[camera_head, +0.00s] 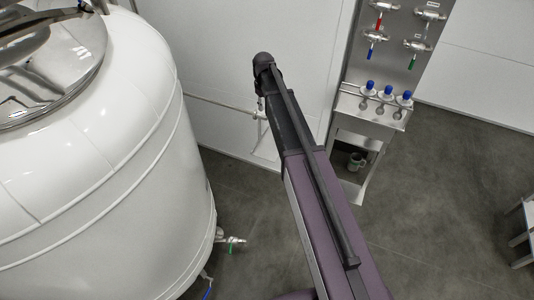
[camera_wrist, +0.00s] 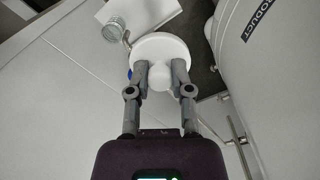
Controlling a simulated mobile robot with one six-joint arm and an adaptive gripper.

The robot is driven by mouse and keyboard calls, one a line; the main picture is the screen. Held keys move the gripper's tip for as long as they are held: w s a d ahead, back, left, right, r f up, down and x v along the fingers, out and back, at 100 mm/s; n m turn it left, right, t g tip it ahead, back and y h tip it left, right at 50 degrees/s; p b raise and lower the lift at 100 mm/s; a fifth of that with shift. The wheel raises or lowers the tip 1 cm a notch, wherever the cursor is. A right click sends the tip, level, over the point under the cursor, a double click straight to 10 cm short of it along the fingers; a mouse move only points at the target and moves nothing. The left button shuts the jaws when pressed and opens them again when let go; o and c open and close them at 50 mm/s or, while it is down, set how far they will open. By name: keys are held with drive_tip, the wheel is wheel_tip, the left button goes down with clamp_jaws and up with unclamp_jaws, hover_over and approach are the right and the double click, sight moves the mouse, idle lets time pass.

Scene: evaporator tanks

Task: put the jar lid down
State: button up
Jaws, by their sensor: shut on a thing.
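In the wrist view my gripper (camera_wrist: 160,73) is shut on the round white jar lid (camera_wrist: 160,45). The two fingers pinch the lid's white knob from both sides, and the disc lies beyond the fingertips. The lid is held in the air. In the head view my arm reaches up the middle of the picture, but the gripper and lid do not show there. I cannot make out a jar for the lid in either view.
A large white tank (camera_head: 110,170) fills the left. A steel stand (camera_head: 374,120) at the back holds blue-capped bottles (camera_head: 388,92), with a mug (camera_head: 356,161) below. The wrist view shows a round metal item (camera_wrist: 113,28) near the lid and a tank marked PRODUCT (camera_wrist: 275,50) at right.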

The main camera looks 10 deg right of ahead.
drive_tip(key=shift+d+f, duration=0.1)
drive_tip(key=shift+d, duration=0.15)
drive_tip(key=shift+s+f+b, duration=0.3)
drive_tip(key=shift+f+b, duration=0.2)
drive_tip(key=shift+b, duration=0.1)
drive_tip(key=s+a+f+m+b, duration=0.1)
drive_tip(key=s+f+b, duration=0.6)
drive_tip(key=f+b, duration=0.3)
drive_tip(key=s+a+f+m+b, duration=0.1)
drive_tip(key=s+a+f+b, duration=0.1)
drive_tip(key=s+f+b, duration=0.6)
wheel_tip(320, 180, down, 2)
drive_tip(key=shift+a+f+b, duration=0.25)
drive_tip(key=shift+a+b, duration=0.05)
drive_tip(key=shift+b, duration=0.9)
drive_tip(key=shift+w, duration=0.1)
drive_tip(key=b, duration=0.2)
hover_over(266, 154)
drive_tip(key=shift+f, duration=0.7)
drive_tip(key=shift+f, duration=0.15)
drive_tip(key=shift+f+b, duration=1.5)
drive_tip(key=shift+f, duration=0.15)
drive_tip(key=shift+f, duration=0.1)
